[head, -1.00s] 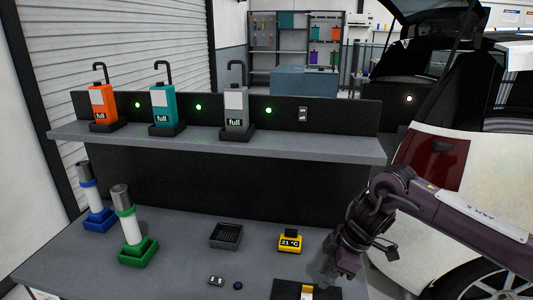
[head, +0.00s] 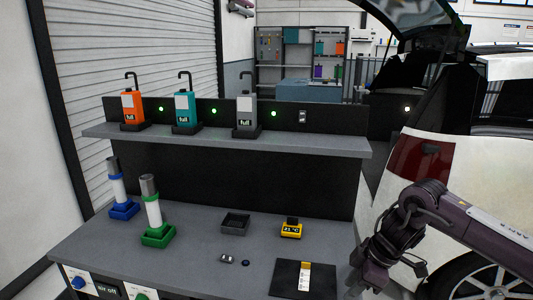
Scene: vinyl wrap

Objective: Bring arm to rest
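My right arm comes in from the right, and its gripper (head: 355,284) hangs low at the right end of the bench, beside a black mat (head: 288,281) with a small yellow-and-white item on it. The gripper points down and is dark and partly hidden by its own wrist, so its opening cannot be made out. Nothing can be seen held in it. My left gripper is not in view.
The bench (head: 190,262) holds blue-based (head: 120,190) and green-based (head: 153,214) cylinders, a black tray (head: 235,222) and a yellow gauge (head: 291,229). A shelf (head: 300,145) carries three bottles. A white car (head: 470,150) stands close on the right.

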